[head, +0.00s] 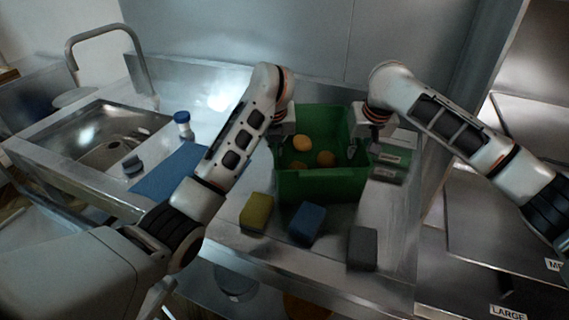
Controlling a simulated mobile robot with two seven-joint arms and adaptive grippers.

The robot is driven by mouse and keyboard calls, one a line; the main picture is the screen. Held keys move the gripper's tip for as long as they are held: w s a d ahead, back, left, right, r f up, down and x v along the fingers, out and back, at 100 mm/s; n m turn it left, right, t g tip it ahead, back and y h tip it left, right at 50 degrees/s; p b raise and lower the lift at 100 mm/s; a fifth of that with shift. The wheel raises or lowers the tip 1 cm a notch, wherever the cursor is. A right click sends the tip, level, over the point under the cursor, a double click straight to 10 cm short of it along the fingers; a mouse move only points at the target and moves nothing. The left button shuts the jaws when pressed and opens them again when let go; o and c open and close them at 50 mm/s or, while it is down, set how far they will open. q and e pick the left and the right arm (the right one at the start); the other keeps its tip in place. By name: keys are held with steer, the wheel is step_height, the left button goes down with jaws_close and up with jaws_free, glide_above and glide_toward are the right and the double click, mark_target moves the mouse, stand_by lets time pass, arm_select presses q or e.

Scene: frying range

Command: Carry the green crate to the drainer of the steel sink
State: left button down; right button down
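The green crate (321,187) stands upright on the steel surface to the right of the sink basin (100,146), with a few round orange-yellow items (326,158) inside. My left gripper (284,137) is at the crate's left wall, near the rim. My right gripper (372,130) is at the right wall, near the rim. Both point downward. Their fingertips are small and partly hidden, so I cannot tell whether they are closed on the walls. Whether the crate's base touches the steel is not clear either.
A yellow sponge (257,213), a blue sponge (307,224) and a grey block (362,248) lie in front of the crate. A blue mat (165,175) and a blue-capped bottle (183,124) are beside the basin. Small labelled boxes (388,165) sit right of the crate.

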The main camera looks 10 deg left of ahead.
arm_select(q)
steer(key=c, duration=2.3)
jaws_free()
arm_select(e)
steer(key=c, duration=2.3)
jaws_free()
arm_select(q)
steer(key=v, duration=1.2)
steer(key=shift+w, duration=0.1)
steer(key=shift+r, duration=0.1)
arm_select(e)
steer(key=shift+s+r, duration=0.15)
steer(key=shift+r, duration=0.3)
steer(key=v, duration=1.1)
